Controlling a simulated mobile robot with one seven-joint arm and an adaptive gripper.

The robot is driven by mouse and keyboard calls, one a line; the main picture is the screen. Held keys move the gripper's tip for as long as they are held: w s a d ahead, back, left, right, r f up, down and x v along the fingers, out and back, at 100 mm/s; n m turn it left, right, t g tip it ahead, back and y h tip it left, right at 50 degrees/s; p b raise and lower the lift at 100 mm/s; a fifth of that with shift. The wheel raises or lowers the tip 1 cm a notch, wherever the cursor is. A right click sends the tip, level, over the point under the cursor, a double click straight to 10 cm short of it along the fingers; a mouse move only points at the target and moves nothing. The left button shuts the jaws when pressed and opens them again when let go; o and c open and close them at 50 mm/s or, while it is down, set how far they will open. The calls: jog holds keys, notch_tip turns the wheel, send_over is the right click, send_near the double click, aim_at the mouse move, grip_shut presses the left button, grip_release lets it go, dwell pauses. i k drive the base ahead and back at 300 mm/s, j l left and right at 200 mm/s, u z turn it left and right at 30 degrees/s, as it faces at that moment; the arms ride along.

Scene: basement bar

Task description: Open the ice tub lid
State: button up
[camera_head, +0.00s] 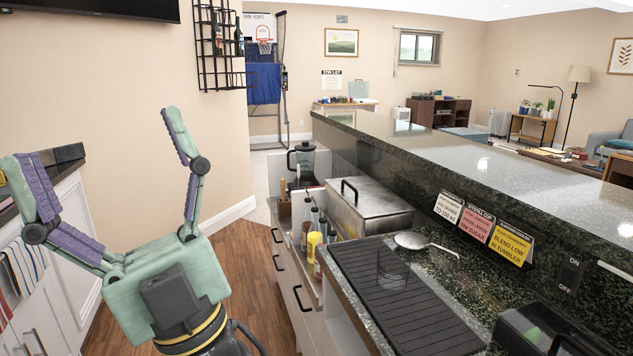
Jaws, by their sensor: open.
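The ice tub (385,226) is a stainless steel box set in the lower bar counter, at the middle of the view. Its flat steel lid (372,203) lies shut on top. A black bar handle (346,188) stands up at the lid's left end. My gripper (92,138) is raised at the left of the view, with its two green and purple fingers spread wide. It is empty and well apart from the tub, on the near left side over the floor. The inside of the tub is hidden.
Several bottles (315,238) stand in a rack just left of the tub, with a blender (303,160) behind them. A black ribbed mat (400,300) lies in front. The raised bar top (470,165) runs behind the tub. Wood floor (250,270) is clear between the counters.

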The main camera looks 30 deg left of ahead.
aim_at(367, 198)
jog(key=i+j, duration=0.15)
jog(key=j, duration=0.25)
jog(key=i+j, duration=0.15)
jog(key=j, duration=0.25)
jog(key=i+j, duration=0.15)
jog(key=j, duration=0.25)
